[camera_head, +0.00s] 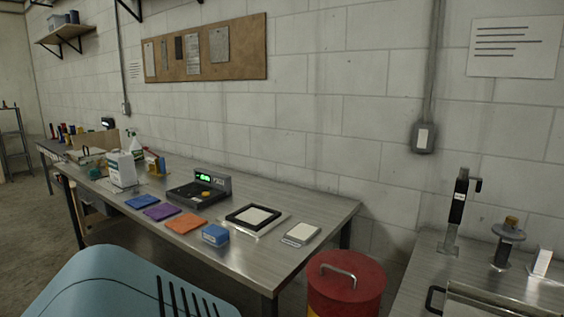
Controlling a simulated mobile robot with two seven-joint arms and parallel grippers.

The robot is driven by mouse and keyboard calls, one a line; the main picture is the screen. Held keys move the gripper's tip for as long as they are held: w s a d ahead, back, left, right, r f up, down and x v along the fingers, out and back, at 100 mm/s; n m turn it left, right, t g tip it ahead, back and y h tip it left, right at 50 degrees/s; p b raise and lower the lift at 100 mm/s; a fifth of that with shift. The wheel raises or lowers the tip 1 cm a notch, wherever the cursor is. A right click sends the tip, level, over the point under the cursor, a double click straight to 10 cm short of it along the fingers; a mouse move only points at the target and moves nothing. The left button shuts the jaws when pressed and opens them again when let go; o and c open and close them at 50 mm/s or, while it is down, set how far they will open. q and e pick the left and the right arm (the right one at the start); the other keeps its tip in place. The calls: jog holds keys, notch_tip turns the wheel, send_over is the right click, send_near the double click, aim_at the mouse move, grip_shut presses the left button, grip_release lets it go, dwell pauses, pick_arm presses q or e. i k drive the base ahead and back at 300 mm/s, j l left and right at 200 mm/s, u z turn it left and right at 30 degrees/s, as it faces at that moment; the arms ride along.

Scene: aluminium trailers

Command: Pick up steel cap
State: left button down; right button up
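I cannot make out a steel cap for certain. On the right bench, a grey round-flanged piece (508,233) stands upright with a brass-coloured knob on top; I cannot tell if it is the cap. On the long steel table (320,211), a dark scale (183,195) with a lit green display (203,177) has a small yellowish round piece (205,194) on it. Neither of my grippers is in view.
Orange (186,223), purple (162,212) and blue (142,201) cloths, a blue box (215,235) and a black-framed pad (254,216) lie on the long table. A red lidded bin (347,292) stands between the tables. A black upright tool (459,207) stands on the right bench.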

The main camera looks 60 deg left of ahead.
aim_at(133, 193)
jog(key=u, duration=3.1)
